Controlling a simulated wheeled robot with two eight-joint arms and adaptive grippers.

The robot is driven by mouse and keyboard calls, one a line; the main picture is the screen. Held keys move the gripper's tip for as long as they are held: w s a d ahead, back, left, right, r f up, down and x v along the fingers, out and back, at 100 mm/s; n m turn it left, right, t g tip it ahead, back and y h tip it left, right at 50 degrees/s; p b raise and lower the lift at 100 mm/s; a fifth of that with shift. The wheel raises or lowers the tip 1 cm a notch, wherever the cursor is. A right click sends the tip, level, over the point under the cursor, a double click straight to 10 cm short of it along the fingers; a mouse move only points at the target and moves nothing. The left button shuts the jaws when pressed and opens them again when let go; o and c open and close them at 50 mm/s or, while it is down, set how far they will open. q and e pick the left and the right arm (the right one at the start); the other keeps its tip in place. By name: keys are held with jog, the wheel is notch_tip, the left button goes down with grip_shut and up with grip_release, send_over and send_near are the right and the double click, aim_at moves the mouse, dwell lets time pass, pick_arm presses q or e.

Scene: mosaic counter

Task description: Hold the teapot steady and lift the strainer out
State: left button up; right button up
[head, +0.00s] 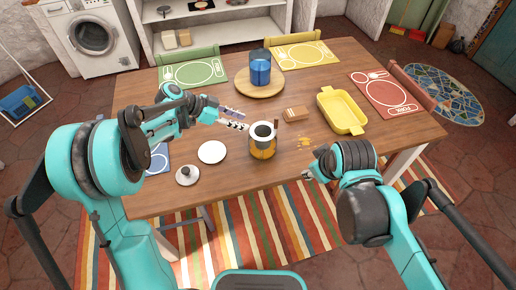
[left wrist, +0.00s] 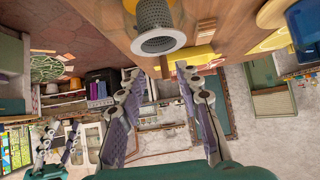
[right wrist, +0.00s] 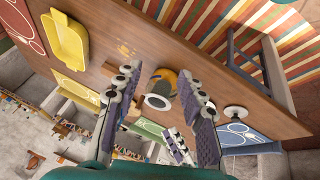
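The teapot (head: 263,150) stands upright near the table's front middle, amber in its lower part. The grey perforated strainer (left wrist: 155,14) sits in it, its pale rim (left wrist: 160,42) at the teapot's mouth. A brown bar stands up at the rim. The teapot also shows between my fingers in the right wrist view (right wrist: 160,90). A white lid (head: 187,175) with a dark knob lies on the table to the left. My left gripper (head: 240,119) is open and empty, just left of and above the teapot. My right gripper (head: 306,175) is open and empty, right of the teapot near the front edge.
A white saucer (head: 212,152) lies left of the teapot. A small brown box (head: 295,113) and a yellow dish (head: 341,125) lie to the right. A blue vessel (head: 260,72) stands on a round wooden board (head: 260,92) behind. Yellowish bits (head: 305,141) lie right of the teapot.

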jog(key=w+a+f+n+g, duration=0.3)
jog(key=w+a+n, duration=0.4)
jog(key=w+n, duration=0.3)
jog(key=n+g, duration=0.3)
jog(key=n, duration=0.9)
send_over(261, 164)
jog(key=f, duration=1)
jog(key=shift+w+a, duration=0.15)
jog(key=shift+w, duration=0.25)
notch_tip(261, 164, down, 8)
grip_shut()
